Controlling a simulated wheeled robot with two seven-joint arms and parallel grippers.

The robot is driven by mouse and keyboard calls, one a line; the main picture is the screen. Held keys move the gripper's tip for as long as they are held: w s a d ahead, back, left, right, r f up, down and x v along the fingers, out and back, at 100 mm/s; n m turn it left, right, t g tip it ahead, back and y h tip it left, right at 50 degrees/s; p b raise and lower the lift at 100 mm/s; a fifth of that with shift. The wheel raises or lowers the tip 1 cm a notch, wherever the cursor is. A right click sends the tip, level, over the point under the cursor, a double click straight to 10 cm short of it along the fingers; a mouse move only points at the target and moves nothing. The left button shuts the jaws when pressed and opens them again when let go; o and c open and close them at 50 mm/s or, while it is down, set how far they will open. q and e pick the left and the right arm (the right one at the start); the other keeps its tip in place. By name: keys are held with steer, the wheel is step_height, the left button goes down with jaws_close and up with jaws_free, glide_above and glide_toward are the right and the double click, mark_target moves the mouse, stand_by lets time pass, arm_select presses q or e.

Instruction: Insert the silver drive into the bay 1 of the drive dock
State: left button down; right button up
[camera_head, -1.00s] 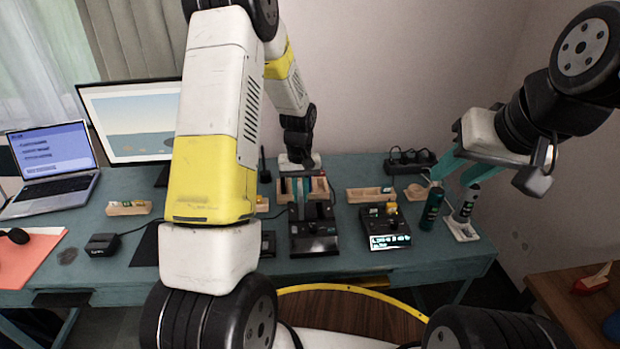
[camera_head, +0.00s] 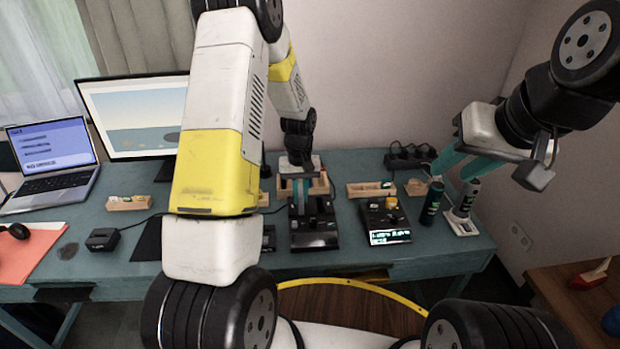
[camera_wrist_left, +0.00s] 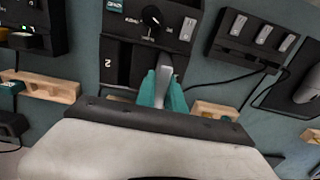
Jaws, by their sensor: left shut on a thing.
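The black drive dock (camera_head: 327,236) stands on the teal table; in the left wrist view the dock (camera_wrist_left: 117,52) shows a "2" mark and a round knob. My left gripper (camera_head: 300,207) points down over the dock. In the left wrist view my left gripper (camera_wrist_left: 163,88) is shut on the silver drive (camera_wrist_left: 165,66), which lies against the dock to the right of the "2" panel. The fingers hide part of the drive, and I cannot tell how deep it sits.
A black device with a lit display (camera_head: 390,237) stands right of the dock. Wooden holders (camera_head: 370,189) and a power strip (camera_head: 410,158) lie behind. A laptop (camera_head: 50,160) and monitor are at left.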

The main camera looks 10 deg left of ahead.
arm_select(q)
steer(key=shift+f, duration=0.1)
steer(key=c, duration=1.3)
jaws_free()
steer(key=shift+c, duration=0.2)
steer(key=shift+r, duration=3.9)
steer(key=shift+r, duration=0.1)
steer(key=s+r+t, duration=0.2)
steer(key=s+r, duration=0.2)
steer(key=r, duration=0.6)
steer(key=s+d+r+m+t+h, duration=0.1)
steer(key=s+r+m+t, duration=0.1)
steer(key=s+r, duration=0.4)
steer(key=s+d+r+m+t+h, duration=0.1)
steer(key=s+r, duration=0.6)
steer(key=s, duration=0.7)
steer(key=shift+s+r+m+t, duration=0.2)
steer(key=shift+m+t, duration=0.2)
steer(key=shift+t, duration=0.2)
